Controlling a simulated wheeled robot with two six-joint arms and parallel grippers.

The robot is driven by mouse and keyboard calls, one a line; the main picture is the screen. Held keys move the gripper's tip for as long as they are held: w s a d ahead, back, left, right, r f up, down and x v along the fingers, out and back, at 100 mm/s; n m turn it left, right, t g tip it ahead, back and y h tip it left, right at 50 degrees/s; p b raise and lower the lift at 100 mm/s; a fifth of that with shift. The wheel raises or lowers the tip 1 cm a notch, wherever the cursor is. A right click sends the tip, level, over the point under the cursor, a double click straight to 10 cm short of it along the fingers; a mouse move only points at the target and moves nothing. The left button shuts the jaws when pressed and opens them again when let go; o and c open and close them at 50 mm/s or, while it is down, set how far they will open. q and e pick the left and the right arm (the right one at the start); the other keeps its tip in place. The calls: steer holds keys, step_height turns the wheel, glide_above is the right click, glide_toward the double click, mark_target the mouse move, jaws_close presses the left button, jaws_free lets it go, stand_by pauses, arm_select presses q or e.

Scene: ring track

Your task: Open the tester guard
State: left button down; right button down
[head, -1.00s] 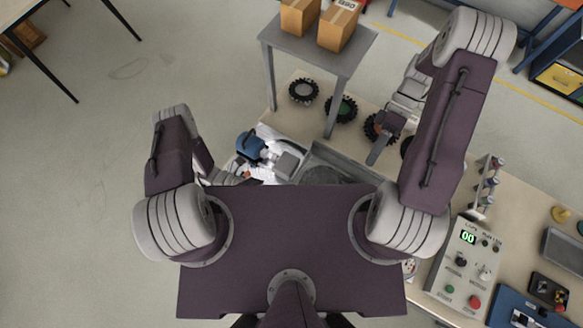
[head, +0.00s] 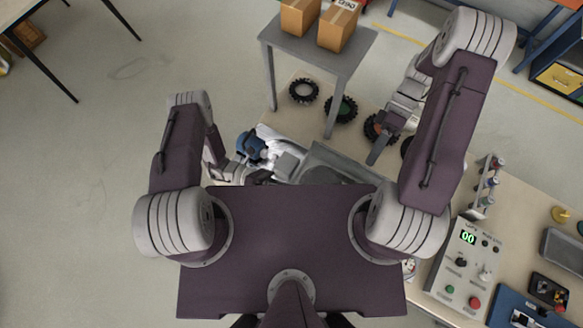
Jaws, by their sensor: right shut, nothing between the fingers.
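A grey framed unit (head: 325,160) sits on the bench just beyond my body; its near part is hidden by my body. I cannot tell for certain which part of it is the tester guard. My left gripper (head: 238,168) is low at the left end of the bench, beside a blue-and-grey device (head: 250,146). Its fingertips are too small and covered to tell open from shut. My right gripper (head: 376,153) is shut and empty, over the bench to the right of the grey unit, near a wheel with an orange hub (head: 371,128).
A control box (head: 466,256) with a green "00" display stands on the bench at right, near a rack of small parts (head: 486,185). A grey stand (head: 318,45) carries cardboard boxes. A black ring (head: 303,91) and a green-hubbed wheel (head: 344,110) lie below it.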

stand_by(0.9)
steer(key=c, duration=1.5)
jaws_free()
